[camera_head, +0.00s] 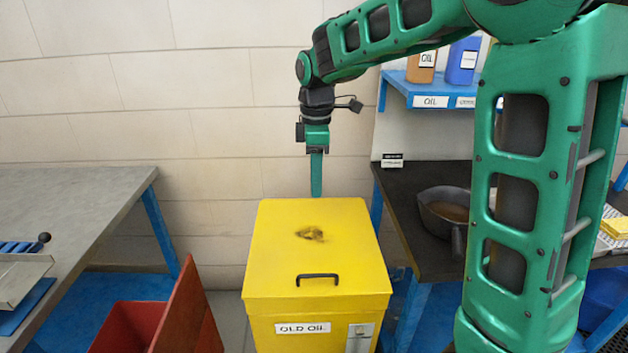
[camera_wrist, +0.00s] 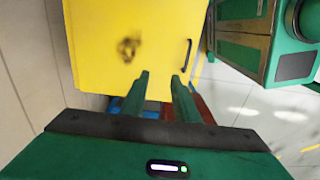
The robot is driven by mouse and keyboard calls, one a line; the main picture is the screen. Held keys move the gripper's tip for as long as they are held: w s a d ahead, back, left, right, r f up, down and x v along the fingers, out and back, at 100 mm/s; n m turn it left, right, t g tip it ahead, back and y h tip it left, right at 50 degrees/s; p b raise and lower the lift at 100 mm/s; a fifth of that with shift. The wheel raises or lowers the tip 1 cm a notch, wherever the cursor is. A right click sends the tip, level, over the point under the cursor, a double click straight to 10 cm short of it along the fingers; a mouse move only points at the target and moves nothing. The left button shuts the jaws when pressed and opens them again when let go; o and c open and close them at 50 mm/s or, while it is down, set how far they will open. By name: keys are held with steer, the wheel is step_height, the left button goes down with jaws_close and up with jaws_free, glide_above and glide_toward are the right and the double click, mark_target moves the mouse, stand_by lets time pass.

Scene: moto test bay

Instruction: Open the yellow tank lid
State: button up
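The yellow tank (camera_head: 318,317) stands in the middle of the head view, labelled "OLD OIL". Its yellow lid (camera_head: 285,255) lies flat and closed on top, with a dark stain and a black handle (camera_head: 318,276) near its front edge. In the wrist view the lid (camera_wrist: 105,45) fills the upper middle, with the handle (camera_wrist: 187,54) at its right side. My gripper (camera_head: 316,194) points down above and behind the lid's back edge in the head view. In the wrist view my gripper (camera_wrist: 160,78) has its two fingers apart with nothing between them.
A grey bench (camera_head: 75,195) stands at the left, with a red bin (camera_head: 130,325) below it. A dark workbench (camera_head: 400,200) with a pan (camera_head: 447,205) is at the right, under a blue shelf (camera_head: 425,88) with oil bottles. A bare wall is behind the tank.

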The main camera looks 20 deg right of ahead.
jaws_close()
stand_by(1.3)
jaws_free()
steer(key=shift+r, duration=0.15)
step_height(320, 180, up, 10)
steer(key=shift+r, duration=0.25)
